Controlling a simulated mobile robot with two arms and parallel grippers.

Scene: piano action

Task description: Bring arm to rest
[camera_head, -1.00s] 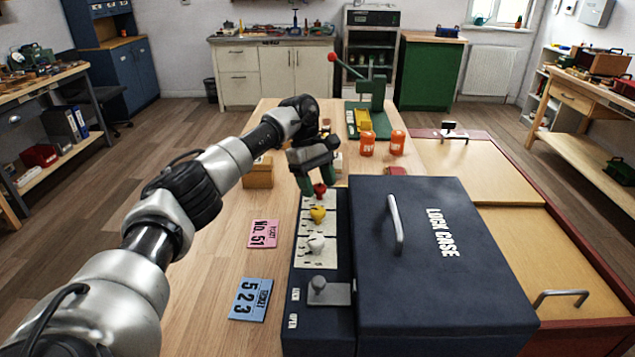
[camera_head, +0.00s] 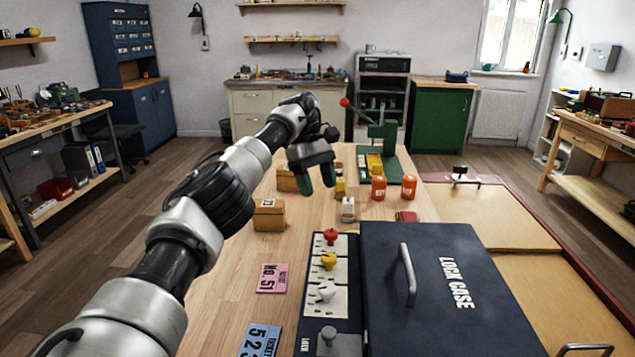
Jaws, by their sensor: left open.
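My left arm reaches in from the lower left over the wooden table. Its gripper (camera_head: 317,181) is open and empty, with dark green fingertips pointing down, in the air above the table beyond the lock case. It is apart from the red knob (camera_head: 331,236). The dark lock case (camera_head: 440,285) has a strip with the red knob, a yellow knob (camera_head: 328,261) and a white knob (camera_head: 326,292) in a row. A grey latch (camera_head: 328,340) is at its front, near the word LOCK. My right gripper is out of view.
Small wooden boxes (camera_head: 268,215), two orange canisters (camera_head: 378,187) and a green press (camera_head: 382,135) with a red-tipped lever stand around and beyond the gripper. A pink ticket (camera_head: 272,278) and a blue ticket (camera_head: 260,340) lie left of the case. Bare tabletop lies between them and my arm.

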